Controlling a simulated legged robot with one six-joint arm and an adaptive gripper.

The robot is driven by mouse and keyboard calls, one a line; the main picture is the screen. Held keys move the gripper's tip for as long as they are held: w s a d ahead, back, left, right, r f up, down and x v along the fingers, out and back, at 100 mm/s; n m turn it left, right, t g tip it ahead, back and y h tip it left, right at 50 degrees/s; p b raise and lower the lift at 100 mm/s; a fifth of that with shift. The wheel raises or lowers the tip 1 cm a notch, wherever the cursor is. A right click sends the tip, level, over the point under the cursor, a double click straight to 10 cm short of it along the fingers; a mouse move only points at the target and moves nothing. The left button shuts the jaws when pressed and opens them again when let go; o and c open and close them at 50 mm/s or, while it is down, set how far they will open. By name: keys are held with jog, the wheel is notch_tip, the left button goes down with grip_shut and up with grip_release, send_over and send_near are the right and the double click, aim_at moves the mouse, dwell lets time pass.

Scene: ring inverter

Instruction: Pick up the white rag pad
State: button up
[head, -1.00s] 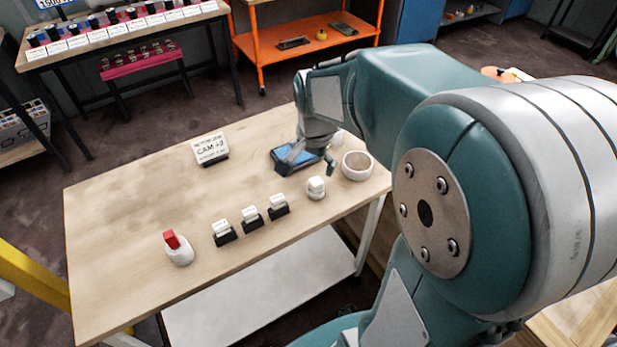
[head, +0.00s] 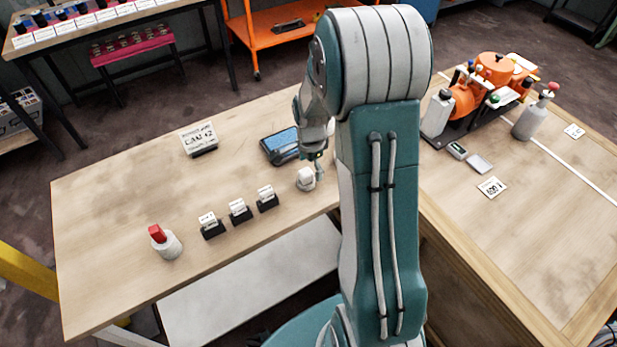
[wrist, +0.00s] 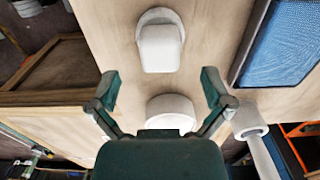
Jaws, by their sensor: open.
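A small white pad-like thing (head: 306,179), which I take to be the white rag pad, stands on the wooden table near its front edge. In the wrist view the pad (wrist: 160,47) is a white block against a rounded white base, centred above the gap between my fingers. My gripper (wrist: 161,90) is open, with a dark green finger on each side and nothing between the tips. In the head view my gripper (head: 313,160) hangs just behind the pad, partly hidden by my arm. I cannot tell its exact height above the table.
A blue-screened device (head: 281,146) lies close behind the pad. A white ring-shaped bowl (wrist: 171,112) sits below the pad in the wrist view.

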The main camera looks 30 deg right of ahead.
aim_at(305, 180)
jog(key=f, duration=0.1)
jog(key=a+f, duration=0.1)
jog(key=f, duration=0.2)
jog(key=shift+a+f, duration=0.25)
jog(key=shift+a, duration=0.1)
jog(key=shift+d, duration=0.3)
jog(key=shift+c, duration=0.6)
jog(key=c, duration=0.5)
jog(key=shift+d, duration=0.1)
jog(key=c, duration=0.5)
jog(key=shift+a, duration=0.2)
jog(key=shift+a, duration=0.1)
